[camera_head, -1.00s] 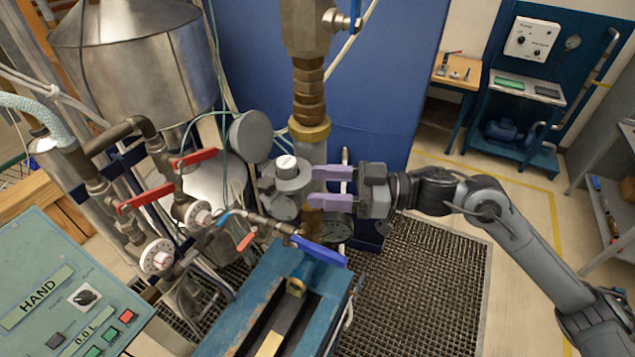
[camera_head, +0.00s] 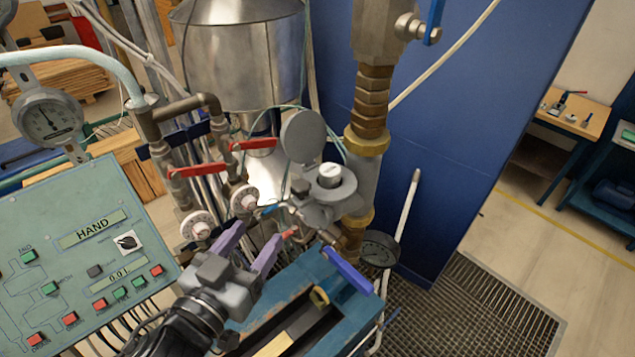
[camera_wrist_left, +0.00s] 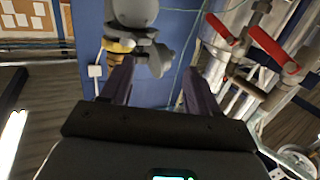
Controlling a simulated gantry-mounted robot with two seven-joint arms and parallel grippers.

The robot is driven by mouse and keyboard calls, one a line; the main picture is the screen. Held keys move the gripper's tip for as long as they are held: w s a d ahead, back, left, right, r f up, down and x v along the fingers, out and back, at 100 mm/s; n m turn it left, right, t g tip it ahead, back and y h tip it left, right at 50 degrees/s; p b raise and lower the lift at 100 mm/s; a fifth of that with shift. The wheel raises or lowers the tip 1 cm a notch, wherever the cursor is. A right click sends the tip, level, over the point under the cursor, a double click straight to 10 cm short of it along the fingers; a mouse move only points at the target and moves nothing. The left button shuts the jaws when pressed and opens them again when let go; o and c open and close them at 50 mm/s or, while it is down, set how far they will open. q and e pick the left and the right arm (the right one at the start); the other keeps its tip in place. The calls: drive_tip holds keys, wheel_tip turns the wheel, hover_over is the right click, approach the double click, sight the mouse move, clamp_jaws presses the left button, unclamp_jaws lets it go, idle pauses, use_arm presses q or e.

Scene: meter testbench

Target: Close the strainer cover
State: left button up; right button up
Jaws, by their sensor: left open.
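A round grey disc (camera_head: 303,136) stands tilted up above a grey metal fitting (camera_head: 328,198) with a white-topped cap on the pipe line. The disc looks like the raised strainer cover, but I cannot be sure. My left gripper (camera_head: 256,240) comes in from the lower left with its two purple fingers spread and empty. It is below and left of the fitting, apart from the disc. In the left wrist view, the open fingers (camera_wrist_left: 158,66) point toward grey fitting parts (camera_wrist_left: 133,12). My right gripper is not in view.
Red valve levers (camera_head: 195,170) and white dials stand just left of the fitting. A blue lever (camera_head: 347,270) and blue bench (camera_head: 262,297) are below it. The green control panel (camera_head: 75,255) is at left. A thick brass pipe (camera_head: 372,105) rises at right.

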sight(296, 191)
use_arm(q)
drive_tip(key=shift+m+h, duration=0.5)
drive_tip(key=shift+h, duration=0.2)
drive_tip(key=w+d+r, duration=0.1)
drive_tip(key=w+d, duration=0.1)
drive_tip(key=w, duration=0.1)
drive_tip(key=w+d+r, duration=0.1)
drive_tip(key=w+d, duration=0.2)
drive_tip(key=w+d+r, duration=0.1)
drive_tip(key=w+d, duration=0.2)
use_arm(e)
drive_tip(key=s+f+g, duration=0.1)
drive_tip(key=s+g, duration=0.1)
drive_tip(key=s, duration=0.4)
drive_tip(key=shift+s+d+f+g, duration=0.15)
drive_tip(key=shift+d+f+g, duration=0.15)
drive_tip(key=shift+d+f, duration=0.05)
use_arm(q)
clamp_jaws()
